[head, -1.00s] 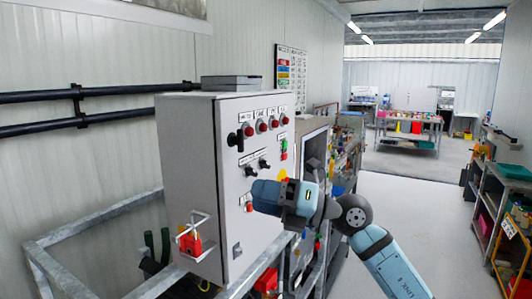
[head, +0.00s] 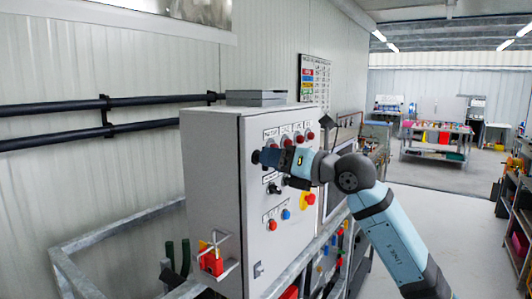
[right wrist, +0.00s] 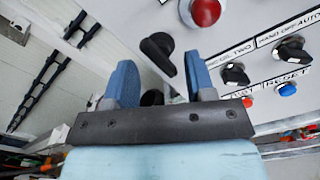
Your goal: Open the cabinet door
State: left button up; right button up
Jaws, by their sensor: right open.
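The cabinet (head: 212,170) is a grey control box on a metal frame. Its door (head: 283,235) carries lamps, knobs and buttons and looks shut. In the right wrist view a black rotary handle (right wrist: 158,46) sits on the door near its edge. My right gripper (head: 264,157) is at the upper left part of the door and hides most of the handle in the head view. In the right wrist view its blue fingers (right wrist: 160,78) are open, with the handle just ahead of the gap between them. I cannot tell whether they touch it. My left gripper is not in view.
Red lamps (right wrist: 205,11) and black selector knobs (right wrist: 235,74) stick out near the fingers. Galvanised rails (head: 75,268) surround the cabinet's base. The aisle floor (head: 440,215) to the right is clear.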

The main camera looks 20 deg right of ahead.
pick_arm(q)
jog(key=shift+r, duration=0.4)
pick_arm(e)
jog(key=shift+x, duration=1.4)
jog(key=shift+c, duration=0.5)
